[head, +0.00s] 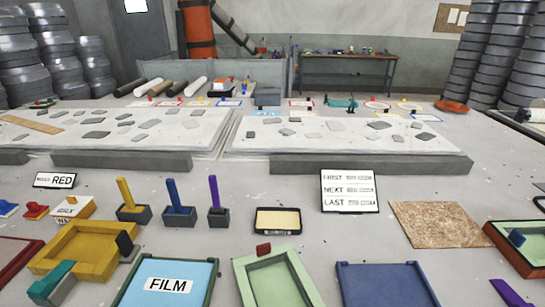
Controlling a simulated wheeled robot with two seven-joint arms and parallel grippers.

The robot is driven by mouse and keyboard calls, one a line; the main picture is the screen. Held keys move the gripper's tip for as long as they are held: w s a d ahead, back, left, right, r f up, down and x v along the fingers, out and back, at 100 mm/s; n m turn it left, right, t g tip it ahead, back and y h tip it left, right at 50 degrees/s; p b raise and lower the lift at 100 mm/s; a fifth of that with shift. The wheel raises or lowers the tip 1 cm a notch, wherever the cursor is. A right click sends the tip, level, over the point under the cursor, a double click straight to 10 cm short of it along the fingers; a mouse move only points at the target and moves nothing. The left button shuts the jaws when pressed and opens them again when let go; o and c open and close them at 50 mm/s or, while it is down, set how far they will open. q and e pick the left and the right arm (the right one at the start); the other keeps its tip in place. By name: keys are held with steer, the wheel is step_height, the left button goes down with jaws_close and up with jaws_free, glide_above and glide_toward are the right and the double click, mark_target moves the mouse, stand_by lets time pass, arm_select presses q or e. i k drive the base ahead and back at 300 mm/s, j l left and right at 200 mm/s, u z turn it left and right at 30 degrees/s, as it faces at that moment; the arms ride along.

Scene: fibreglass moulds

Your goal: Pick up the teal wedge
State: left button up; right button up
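A teal wedge-like block (52,281) lies at the lower left in the head view, at the near left corner of a yellow mould (78,266). A flat teal piece (341,102) lies far back. Neither of my grippers shows in this view.
A FILM panel (170,284), a pale green mould (278,280) and a blue mould (385,286) line the near edge. Yellow, blue and purple handles stand in dark holders (178,215) behind. A sign board (349,191) and brown mat (437,224) are to the right.

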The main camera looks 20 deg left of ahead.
mark_target(40, 290)
steer(key=u, duration=2.3)
steer(key=i+j+z, duration=0.15)
steer(key=j+z, duration=0.3)
steer(key=i+j+z, duration=0.1)
steer(key=j+z, duration=0.3)
steer(key=j, duration=0.15)
steer(key=j+z, duration=0.45)
steer(key=k+j+z, duration=0.1)
steer(key=j+z, duration=0.3)
steer(key=j, duration=0.2)
